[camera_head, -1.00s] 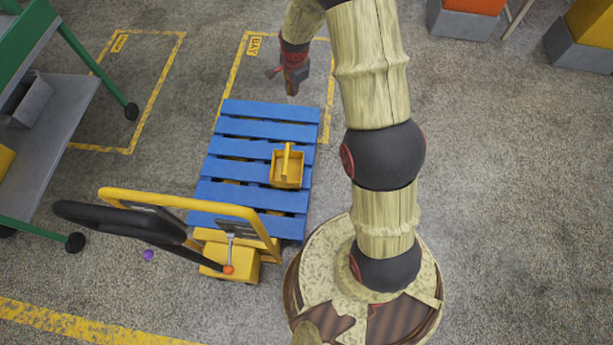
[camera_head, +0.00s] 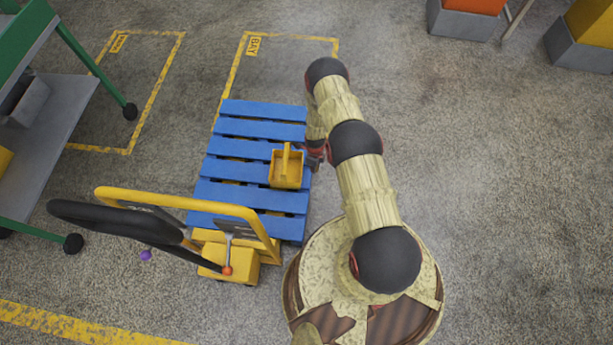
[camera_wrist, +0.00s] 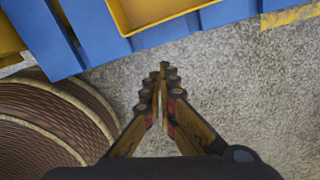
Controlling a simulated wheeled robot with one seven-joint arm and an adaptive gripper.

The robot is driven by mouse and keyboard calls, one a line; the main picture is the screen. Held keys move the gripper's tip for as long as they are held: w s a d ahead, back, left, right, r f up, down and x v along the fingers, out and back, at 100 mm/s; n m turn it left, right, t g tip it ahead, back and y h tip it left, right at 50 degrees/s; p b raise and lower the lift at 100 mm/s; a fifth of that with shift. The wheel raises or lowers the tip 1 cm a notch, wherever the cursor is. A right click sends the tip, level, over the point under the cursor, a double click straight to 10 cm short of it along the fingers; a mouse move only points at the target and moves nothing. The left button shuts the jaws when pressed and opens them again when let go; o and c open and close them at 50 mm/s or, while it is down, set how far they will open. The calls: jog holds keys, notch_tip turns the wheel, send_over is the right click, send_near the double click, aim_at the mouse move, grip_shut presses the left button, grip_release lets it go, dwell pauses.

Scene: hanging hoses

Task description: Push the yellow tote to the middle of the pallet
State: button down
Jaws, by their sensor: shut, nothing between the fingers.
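The yellow tote (camera_head: 287,174) with an upright handle stands on the blue pallet (camera_head: 240,130), near its right edge and about midway along its length. In the wrist view the tote (camera_wrist: 150,12) shows at the top, on the pallet's blue slats (camera_wrist: 215,14). My gripper (camera_head: 316,160) is just right of the tote, beside the pallet's right edge and partly hidden under my arm. In the wrist view its fingers (camera_wrist: 163,72) are shut and empty over bare floor. A gap shows between the fingertips and the tote there.
A yellow pallet jack (camera_head: 230,250) stands at the pallet's front end. A green cart (camera_head: 60,110) is at the left, and a small purple ball (camera_head: 146,255) lies on the floor. Grey bins (camera_head: 462,22) stand at the upper right. The floor right of my arm is clear.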

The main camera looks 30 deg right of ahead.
jog(key=f+b, duration=0.1)
jog(key=f, duration=0.2)
jog(key=w+a+f+b, duration=0.1)
jog(key=f+b, duration=0.1)
jog(key=f, duration=0.2)
jog(key=f+b, duration=0.2)
jog(key=f, duration=0.2)
jog(key=shift+w+a, duration=0.25)
jog(key=shift+a, duration=0.05)
jog(key=shift+w+a+r+b, duration=0.15)
jog(key=shift+w+a+b, duration=0.3)
jog(key=shift+w+a, duration=0.1)
send_over(275, 168)
jog(key=shift+s, duration=0.1)
